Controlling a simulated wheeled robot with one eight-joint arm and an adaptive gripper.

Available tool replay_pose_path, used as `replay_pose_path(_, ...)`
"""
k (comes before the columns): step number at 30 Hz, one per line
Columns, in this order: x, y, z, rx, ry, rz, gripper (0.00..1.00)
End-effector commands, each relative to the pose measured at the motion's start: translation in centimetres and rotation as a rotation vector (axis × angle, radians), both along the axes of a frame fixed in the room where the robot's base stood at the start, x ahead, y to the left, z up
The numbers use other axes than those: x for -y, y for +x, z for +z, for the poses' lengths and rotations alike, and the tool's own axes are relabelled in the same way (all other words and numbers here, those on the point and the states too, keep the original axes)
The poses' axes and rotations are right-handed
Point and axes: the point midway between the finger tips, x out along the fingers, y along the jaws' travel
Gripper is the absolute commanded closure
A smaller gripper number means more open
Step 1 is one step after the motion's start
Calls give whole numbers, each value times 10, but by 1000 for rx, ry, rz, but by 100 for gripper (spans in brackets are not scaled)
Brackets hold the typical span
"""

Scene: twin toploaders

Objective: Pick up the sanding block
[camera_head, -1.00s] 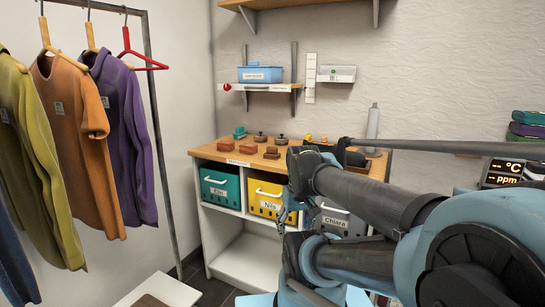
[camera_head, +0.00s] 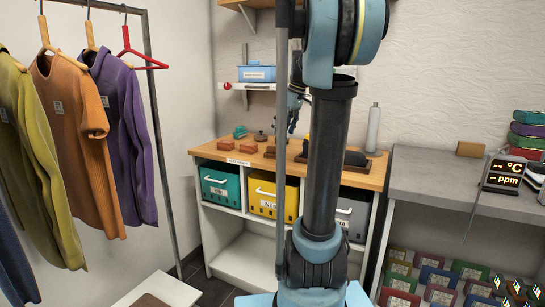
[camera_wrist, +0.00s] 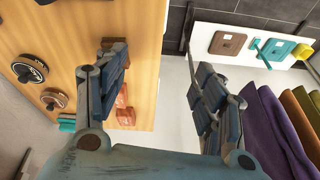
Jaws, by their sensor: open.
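Several small blocks lie near the front edge of a wooden bench top (camera_head: 205,151). Two are reddish: a left one (camera_head: 226,145) and a right one (camera_head: 247,149). I cannot tell for sure which is the sanding block. In the wrist view, a brown block (camera_wrist: 113,43) shows beyond the tip of the left finger, and reddish blocks (camera_wrist: 125,115) lie lower down. My gripper (camera_head: 292,112) is open and empty, above the bench; it also shows in the wrist view (camera_wrist: 160,68).
A shelf with a blue box (camera_head: 257,73) hangs above. Clothes (camera_head: 120,125) hang left; a grey counter (camera_head: 430,170) stands right.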

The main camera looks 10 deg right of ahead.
Motion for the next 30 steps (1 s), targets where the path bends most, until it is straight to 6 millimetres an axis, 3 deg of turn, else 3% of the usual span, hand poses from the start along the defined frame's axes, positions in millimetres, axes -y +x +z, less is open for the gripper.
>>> replay_pose_path(1,6,18,7,11,5,28,37)
replay_pose_path(6,21,65,24,49,19,131,37)
replay_pose_path(14,31,96,32,80,29,203,37)
replay_pose_path(20,23,102,10,82,29,209,37)
replay_pose_path(30,4,114,-46,81,29,207,37)
